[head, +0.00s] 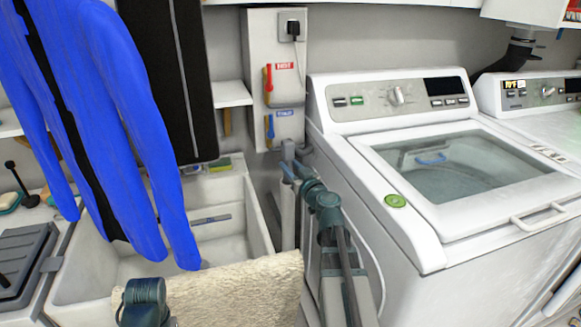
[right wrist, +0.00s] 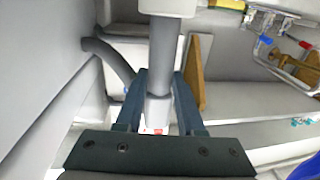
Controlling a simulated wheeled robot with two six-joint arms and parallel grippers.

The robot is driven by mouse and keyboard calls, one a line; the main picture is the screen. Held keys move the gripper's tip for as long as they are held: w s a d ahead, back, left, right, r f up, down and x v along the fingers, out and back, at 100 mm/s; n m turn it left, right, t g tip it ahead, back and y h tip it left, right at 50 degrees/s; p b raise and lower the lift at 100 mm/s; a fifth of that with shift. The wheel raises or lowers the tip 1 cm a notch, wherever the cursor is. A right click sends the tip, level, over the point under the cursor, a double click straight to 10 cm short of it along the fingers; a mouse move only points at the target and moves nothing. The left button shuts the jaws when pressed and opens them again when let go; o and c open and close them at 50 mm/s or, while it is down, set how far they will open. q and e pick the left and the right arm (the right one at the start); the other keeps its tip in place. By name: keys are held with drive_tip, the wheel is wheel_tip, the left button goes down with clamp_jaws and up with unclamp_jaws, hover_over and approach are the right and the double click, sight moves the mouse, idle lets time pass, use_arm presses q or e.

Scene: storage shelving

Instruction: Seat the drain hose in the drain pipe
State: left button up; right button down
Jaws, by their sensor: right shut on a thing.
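My right gripper (head: 290,172) reaches forward between the sink and the washer. It is shut on the grey drain hose (head: 289,150), whose curved top shows just above the fingers. In the right wrist view the hose (right wrist: 158,110) lies between both fingers of my right gripper (right wrist: 157,88). A pale upright drain pipe (head: 288,215) stands below the fingers in the head view. The hose and the pipe are in line, but the fingers hide where they meet, so I cannot tell how deep the hose sits. Only a link of my left arm shows; its gripper is out of view.
The white washer (head: 350,190) stands close on the right. The sink (head: 256,228) is on the left, with a beige towel (head: 225,292) over its front edge. A blue jacket (head: 130,70) hangs over the sink. A valve box (head: 283,118) is behind the hose.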

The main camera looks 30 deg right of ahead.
sight(291, 192)
use_arm(q)
wheel_tip(291, 192, down, 6)
drive_tip(key=b, duration=0.6)
drive_tip(key=shift+f, duration=0.15)
use_arm(e)
drive_tip(key=shift+f, duration=3.15)
drive_tip(key=shift+c, duration=2.2)
unclamp_jaws()
drive_tip(key=shift+r, duration=0.1)
